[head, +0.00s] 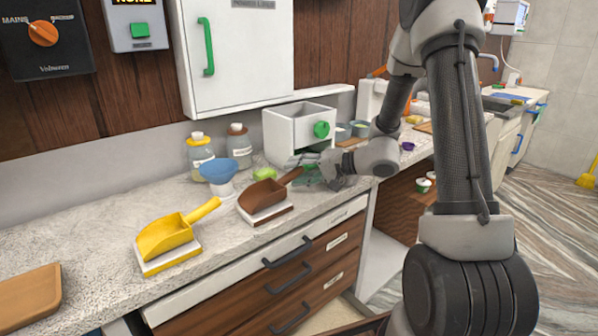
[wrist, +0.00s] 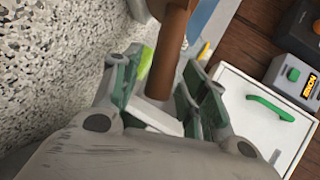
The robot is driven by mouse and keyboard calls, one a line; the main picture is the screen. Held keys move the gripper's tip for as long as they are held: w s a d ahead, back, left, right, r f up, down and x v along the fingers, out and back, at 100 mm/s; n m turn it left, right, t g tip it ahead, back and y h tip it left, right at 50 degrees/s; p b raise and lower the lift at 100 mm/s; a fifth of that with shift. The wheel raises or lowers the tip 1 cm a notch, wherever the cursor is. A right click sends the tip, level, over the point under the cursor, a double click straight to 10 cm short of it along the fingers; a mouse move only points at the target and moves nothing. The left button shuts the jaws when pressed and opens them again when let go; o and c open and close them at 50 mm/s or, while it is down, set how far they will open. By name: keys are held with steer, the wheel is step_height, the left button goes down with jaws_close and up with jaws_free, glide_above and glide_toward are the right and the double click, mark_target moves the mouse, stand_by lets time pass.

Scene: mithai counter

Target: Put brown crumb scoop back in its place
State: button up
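The brown crumb scoop (head: 260,194) is on the counter in the head view, its handle pointing up and right toward my gripper (head: 318,170). A white block with a brown front (head: 268,214) is directly under the scoop; I cannot tell whether the scoop is fully seated on it. In the wrist view the brown handle (wrist: 168,65) runs between the green-padded fingers of my gripper (wrist: 158,82). The fingers stand on both sides of the handle, with a gap showing at the left finger, so the gripper looks open around it.
A brown tray (head: 28,298) lies far left. The front counter between is clear.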

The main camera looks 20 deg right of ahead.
steer(key=w+d+r+v, duration=0.1)
steer(key=v, duration=0.6)
steer(key=s+a+r+n+g+h, duration=0.2)
steer(key=s+g, duration=0.1)
steer(key=s, duration=0.6)
steer(key=s+a+r+n+g+h, duration=0.1)
steer(key=s+a+r+n+g, duration=0.15)
steer(key=s, duration=0.55)
steer(key=s+d+r+n+t+h, duration=0.1)
steer(key=s+d+r+h, duration=0.5)
steer(key=s+d, duration=0.5)
steer(key=h, duration=0.2)
steer(key=shift+s+h, duration=0.15)
steer(key=shift+h, duration=0.15)
steer(key=shift+r, duration=0.15)
